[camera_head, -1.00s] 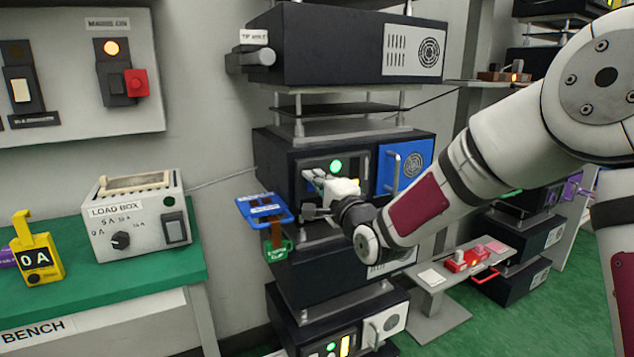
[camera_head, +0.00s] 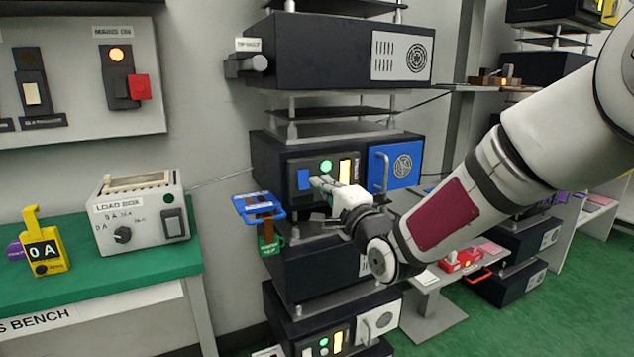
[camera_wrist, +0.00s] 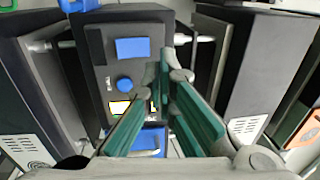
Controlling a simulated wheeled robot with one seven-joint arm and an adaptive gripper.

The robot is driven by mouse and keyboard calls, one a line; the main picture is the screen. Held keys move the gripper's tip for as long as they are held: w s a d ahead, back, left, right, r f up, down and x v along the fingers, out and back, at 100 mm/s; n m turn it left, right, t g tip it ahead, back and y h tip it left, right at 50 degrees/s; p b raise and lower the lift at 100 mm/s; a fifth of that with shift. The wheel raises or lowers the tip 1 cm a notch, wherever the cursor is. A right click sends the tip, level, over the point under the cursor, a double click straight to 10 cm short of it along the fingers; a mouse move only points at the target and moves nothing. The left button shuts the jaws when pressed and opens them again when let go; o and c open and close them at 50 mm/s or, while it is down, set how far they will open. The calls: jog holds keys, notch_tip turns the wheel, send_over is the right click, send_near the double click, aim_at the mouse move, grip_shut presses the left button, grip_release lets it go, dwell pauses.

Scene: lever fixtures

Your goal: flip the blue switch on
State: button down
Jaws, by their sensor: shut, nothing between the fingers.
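The blue switch (camera_head: 304,180) is a blue rocker at the left of a dark panel on the middle black unit. In the wrist view, a blue rectangle (camera_wrist: 132,48) on the panel looks like this switch. A green lamp (camera_head: 326,167) and a yellow strip (camera_head: 345,171) beside it are lit. My gripper (camera_head: 316,182) is shut and empty, its tips just right of the switch. In the wrist view my gripper (camera_wrist: 171,72) shows its green-padded fingers together at the tips, right of the blue rectangle. I cannot tell whether the tips touch the panel.
A blue door (camera_head: 397,165) with a bar handle (camera_head: 381,172) is right of the panel. A blue-framed tag (camera_head: 258,207) hangs at the unit's left edge. Black units stand above and below. A load box (camera_head: 140,216) sits on the green bench at left.

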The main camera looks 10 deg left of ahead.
jog(key=v, duration=0.2)
jog(key=r+v, duration=0.1)
jog(key=v, duration=0.2)
jog(key=shift+r+p, duration=0.1)
jog(key=shift+p, duration=0.2)
jog(key=shift+d, duration=0.1)
jog(key=s+d+f+n+g+h, duration=0.3)
jog(key=s+d+h, duration=0.25)
jog(key=d, duration=0.35)
jog(key=s+d+f+n+g+h, duration=0.25)
jog(key=s+d+h, duration=0.25)
jog(key=s+d, duration=0.3)
jog(key=s+d+f+n+g, duration=0.1)
jog(key=s+d+n+g, duration=0.3)
jog(key=s, duration=1)
jog(key=s+d+f+n+g, duration=0.15)
jog(key=s+d+g, duration=0.3)
jog(key=s, duration=1.05)
notch_tip(320, 180, up, 17)
jog(key=t+p, duration=0.2)
jog(key=p, duration=1.2)
jog(key=shift+w+a+p, duration=0.4)
jog(key=shift+a, duration=0.05)
